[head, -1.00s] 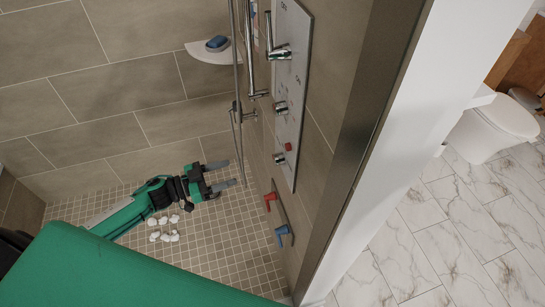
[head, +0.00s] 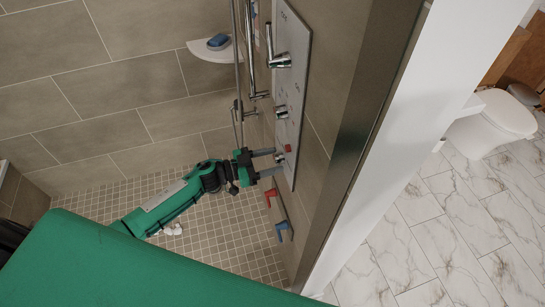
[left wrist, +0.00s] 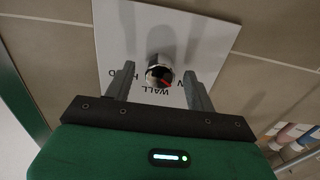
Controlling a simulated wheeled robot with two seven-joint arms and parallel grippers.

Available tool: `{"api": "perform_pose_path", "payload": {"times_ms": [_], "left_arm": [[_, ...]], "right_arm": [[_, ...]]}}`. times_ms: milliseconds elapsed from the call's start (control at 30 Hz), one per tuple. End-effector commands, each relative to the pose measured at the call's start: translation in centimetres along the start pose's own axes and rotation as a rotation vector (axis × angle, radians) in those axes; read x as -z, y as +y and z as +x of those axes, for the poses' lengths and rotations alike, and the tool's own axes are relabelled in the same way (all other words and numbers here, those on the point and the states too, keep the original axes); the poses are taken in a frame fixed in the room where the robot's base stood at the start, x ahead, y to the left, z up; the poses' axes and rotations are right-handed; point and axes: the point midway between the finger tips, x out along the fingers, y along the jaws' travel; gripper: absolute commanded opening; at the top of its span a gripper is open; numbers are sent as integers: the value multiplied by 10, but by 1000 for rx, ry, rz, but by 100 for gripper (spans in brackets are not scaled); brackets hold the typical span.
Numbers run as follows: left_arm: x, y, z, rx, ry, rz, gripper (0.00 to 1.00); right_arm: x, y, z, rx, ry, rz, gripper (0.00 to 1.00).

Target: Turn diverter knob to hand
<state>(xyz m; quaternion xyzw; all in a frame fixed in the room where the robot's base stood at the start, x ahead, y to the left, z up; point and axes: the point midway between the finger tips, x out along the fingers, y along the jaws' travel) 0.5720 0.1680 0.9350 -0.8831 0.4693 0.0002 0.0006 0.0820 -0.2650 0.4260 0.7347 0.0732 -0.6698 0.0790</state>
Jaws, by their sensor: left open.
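The grey shower panel (head: 292,60) is on the wall, with several chrome controls down its face. The lowest chrome knob (head: 280,157) is the diverter knob, and it also shows in the left wrist view (left wrist: 158,70). Lettering around it reads "WALL" and part of a word like "HAND", and a red mark shows on its lower right. My left gripper (head: 279,161) is open at the panel, with one finger on each side of the knob; a gap shows between knob and fingers in the left wrist view. My right gripper is not in view.
A vertical shower rail (head: 237,70) and a corner shelf (head: 215,52) with blue soap are further back.

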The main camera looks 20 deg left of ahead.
Motion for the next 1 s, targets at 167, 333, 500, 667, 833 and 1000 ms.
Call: {"api": "perform_pose_path", "payload": {"times_ms": [167,333,500,667,833,1000], "left_arm": [[0,0,7,0,-1,-1,56],[0,0,7,0,-1,0,56],[0,0,7,0,-1,0,32],[0,0,7,0,-1,0,11],[-1,0,7,0,-1,11,11],[-1,0,7,0,0,62,11]], "right_arm": [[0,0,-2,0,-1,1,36],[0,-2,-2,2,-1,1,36],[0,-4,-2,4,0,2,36],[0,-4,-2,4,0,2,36],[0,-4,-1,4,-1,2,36],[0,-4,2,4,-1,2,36]]}}
